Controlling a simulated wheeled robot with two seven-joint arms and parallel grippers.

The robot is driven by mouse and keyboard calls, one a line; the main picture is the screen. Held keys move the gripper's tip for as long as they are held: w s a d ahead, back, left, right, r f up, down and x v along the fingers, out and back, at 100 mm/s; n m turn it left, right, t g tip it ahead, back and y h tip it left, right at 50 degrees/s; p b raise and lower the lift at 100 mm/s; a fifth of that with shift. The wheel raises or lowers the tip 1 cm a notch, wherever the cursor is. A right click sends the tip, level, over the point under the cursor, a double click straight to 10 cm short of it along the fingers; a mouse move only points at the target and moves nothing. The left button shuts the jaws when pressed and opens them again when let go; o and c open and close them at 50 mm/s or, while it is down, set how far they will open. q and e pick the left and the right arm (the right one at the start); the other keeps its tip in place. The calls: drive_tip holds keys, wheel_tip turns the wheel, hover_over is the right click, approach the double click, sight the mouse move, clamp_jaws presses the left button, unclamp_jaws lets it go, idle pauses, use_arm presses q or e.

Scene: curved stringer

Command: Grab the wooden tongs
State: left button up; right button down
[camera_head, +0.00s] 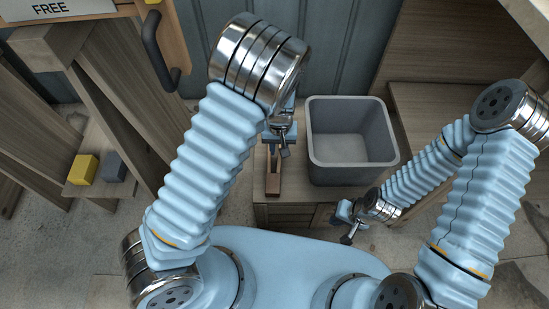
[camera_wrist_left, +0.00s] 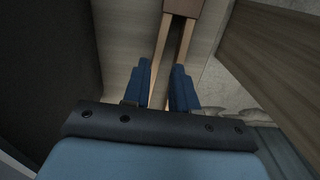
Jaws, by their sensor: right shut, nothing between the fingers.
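The wooden tongs (camera_head: 273,180) lie on the small wooden cabinet, left of the grey bin. In the left wrist view the tongs (camera_wrist_left: 183,8) show a brown joined end at the top and two pale arms running down towards my fingers. My left gripper (camera_head: 285,152) is over the far end of the tongs in the head view. In the left wrist view my left gripper (camera_wrist_left: 163,67) has its two blue fingers apart, with the tongs' arms showing between and beyond them. I cannot tell if they touch. My right gripper (camera_head: 347,239) is shut and empty near the cabinet's front right.
The grey bin (camera_head: 350,169) stands on the wooden cabinet (camera_head: 290,214), right of the tongs. A yellow block (camera_head: 83,169) and a dark grey block (camera_head: 112,166) rest on a board at left. A dark handle (camera_head: 158,52) stands out at upper left.

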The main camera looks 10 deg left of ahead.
sight(279, 156)
use_arm(q)
drive_tip(key=f, duration=0.5)
drive_tip(key=shift+w+d+b, duration=0.1)
drive_tip(key=shift+w+b, duration=0.25)
clamp_jaws()
